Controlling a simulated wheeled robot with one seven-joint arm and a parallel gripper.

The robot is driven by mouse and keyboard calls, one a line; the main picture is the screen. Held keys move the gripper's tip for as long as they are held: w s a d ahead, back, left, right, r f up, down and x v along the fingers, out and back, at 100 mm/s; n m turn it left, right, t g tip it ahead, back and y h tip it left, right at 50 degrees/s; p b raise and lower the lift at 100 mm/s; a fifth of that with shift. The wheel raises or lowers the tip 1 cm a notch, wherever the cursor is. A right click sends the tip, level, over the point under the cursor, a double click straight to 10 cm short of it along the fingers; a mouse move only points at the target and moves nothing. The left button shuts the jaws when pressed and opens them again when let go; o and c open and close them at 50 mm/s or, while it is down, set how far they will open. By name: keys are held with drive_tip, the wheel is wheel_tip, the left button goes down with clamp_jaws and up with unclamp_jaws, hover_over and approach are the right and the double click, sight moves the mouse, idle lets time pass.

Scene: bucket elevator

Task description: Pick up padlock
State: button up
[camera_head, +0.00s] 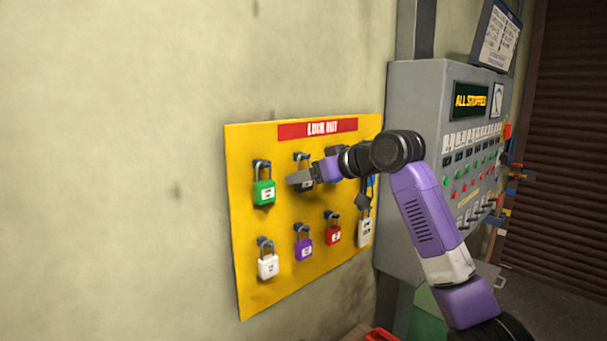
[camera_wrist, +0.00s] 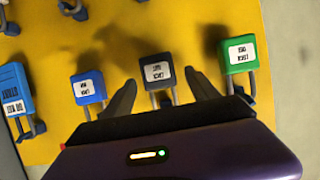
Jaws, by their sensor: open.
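A yellow lockout board (camera_head: 290,200) on the wall holds several padlocks on hooks. My gripper (camera_head: 298,181) is at its upper row, open, its fingers pointing at the board. In the wrist view my gripper (camera_wrist: 160,80) has its two fingers on either side of a black padlock (camera_wrist: 158,74) with a white label; I cannot tell whether they touch it. A green padlock (camera_head: 264,192) hangs to the left in the head view; it is at the right in the wrist view (camera_wrist: 240,54). A blue padlock (camera_wrist: 89,87) hangs on the other side. The fingers mostly hide the black padlock in the head view.
White (camera_head: 268,265), purple (camera_head: 304,248) and red (camera_head: 333,235) padlocks hang in the lower row. A blue tag-like item (camera_wrist: 13,90) hangs beside the blue padlock. A grey control cabinet (camera_head: 430,130) stands right of the board. The wall at left is bare.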

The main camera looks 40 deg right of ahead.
drive_tip(key=shift+w+f, duration=0.1)
drive_tip(key=shift+w, duration=0.05)
clamp_jaws()
idle(0.4)
drive_tip(key=s+r+b, duration=0.1)
drive_tip(key=s+b, duration=0.4)
drive_tip(key=s, duration=1.3)
drive_tip(key=shift+d+r, duration=0.3)
drive_tip(key=shift+d, duration=0.05)
drive_tip(key=shift+s, duration=0.1)
